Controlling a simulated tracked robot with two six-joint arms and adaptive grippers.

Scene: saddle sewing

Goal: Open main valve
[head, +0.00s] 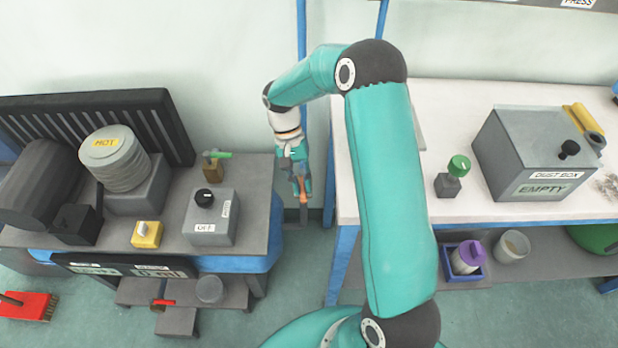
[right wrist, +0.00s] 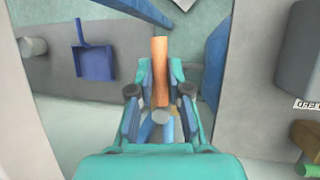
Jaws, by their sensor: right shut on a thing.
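An orange handle (head: 302,196), apparently the main valve's lever, shows low in the gap between the two tables. My right gripper (head: 300,180) reaches down there and is shut on it. In the right wrist view the orange handle (right wrist: 160,60) stands between the two fingers (right wrist: 160,92), its far end sticking out past them. A round grey end shows at its near end. The valve body is mostly hidden by the gripper and arm. A blue pipe (head: 302,30) runs down the wall above this spot. My left gripper is not in view.
The left table (head: 262,185) holds a grey switch box (head: 212,222), a small green-levered brass valve (head: 215,158) and a machine marked HOT (head: 120,165). The white table (head: 470,100) on the right bears a dust box (head: 520,150). The gap between them is narrow.

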